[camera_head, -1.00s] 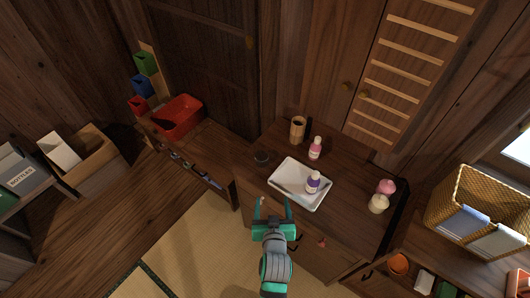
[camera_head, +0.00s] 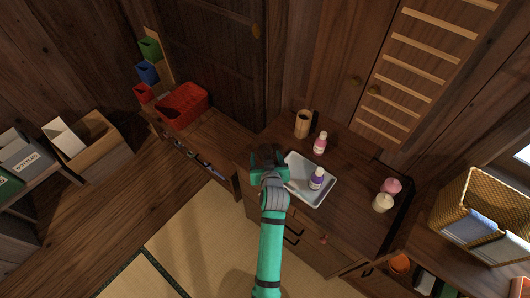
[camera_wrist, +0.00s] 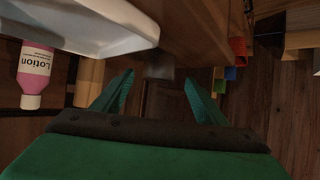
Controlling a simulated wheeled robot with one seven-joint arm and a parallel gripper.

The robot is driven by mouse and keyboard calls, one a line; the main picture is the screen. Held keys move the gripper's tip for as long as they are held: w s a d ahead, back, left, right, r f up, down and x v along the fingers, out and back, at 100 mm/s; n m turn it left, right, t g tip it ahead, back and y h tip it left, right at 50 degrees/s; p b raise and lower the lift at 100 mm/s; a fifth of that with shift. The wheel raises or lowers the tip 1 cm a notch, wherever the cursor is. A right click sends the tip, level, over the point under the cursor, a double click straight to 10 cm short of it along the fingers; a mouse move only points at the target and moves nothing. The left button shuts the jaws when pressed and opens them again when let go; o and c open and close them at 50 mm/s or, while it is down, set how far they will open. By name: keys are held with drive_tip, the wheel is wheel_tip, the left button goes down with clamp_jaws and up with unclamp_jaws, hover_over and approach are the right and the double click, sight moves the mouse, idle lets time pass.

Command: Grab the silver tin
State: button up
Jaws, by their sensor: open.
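The silver tin (camera_wrist: 160,66) shows in the wrist view as a small dark grey shape ahead of my gripper, between the lines of its two fingers. My gripper (camera_wrist: 158,92) is open with nothing between its fingers. In the head view my gripper (camera_head: 267,154) is over the left part of the dark wooden cabinet top, left of the white tray (camera_head: 328,192), and it covers the place of the tin. Whether the fingers touch the tin cannot be told.
The tray holds a purple-labelled bottle (camera_head: 317,179). A pink lotion bottle (camera_head: 320,143) and a wooden cup (camera_head: 303,124) stand behind it. Pink (camera_head: 391,186) and cream (camera_head: 383,203) items stand at right.

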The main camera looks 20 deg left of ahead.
sight(266, 154)
drive_tip(key=x, duration=0.5)
drive_tip(key=shift+w+d, duration=0.1)
drive_tip(key=shift+d, duration=0.05)
drive_tip(key=shift+r, duration=0.1)
drive_tip(key=c, duration=1.1)
